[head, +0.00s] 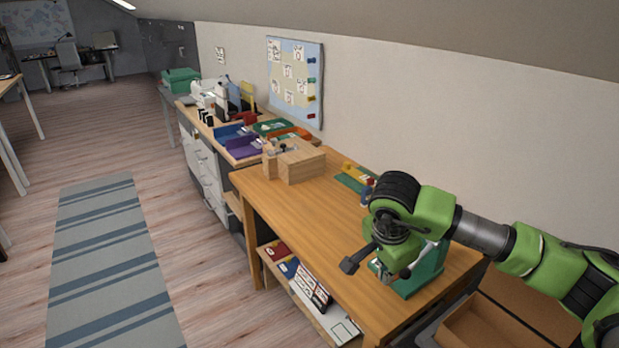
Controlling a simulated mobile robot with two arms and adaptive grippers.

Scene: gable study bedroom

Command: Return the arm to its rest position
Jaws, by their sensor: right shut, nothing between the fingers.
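My right arm, with green and grey links, reaches in from the right over the near end of the wooden workbench (285,215). My right gripper (388,262) points down in front of a teal-green object (428,272) on the bench. The gripper is shut with nothing held. It partly hides the green object, and I cannot tell whether they touch. My left arm and gripper are not in view.
A wooden block piece (302,164) stands at the bench's far end. A green mat (352,180) with small items lies by the wall. Open cardboard boxes (480,325) are below my arm. Purple and blue trays (243,146) sit farther back. The striped rug (110,265) is clear.

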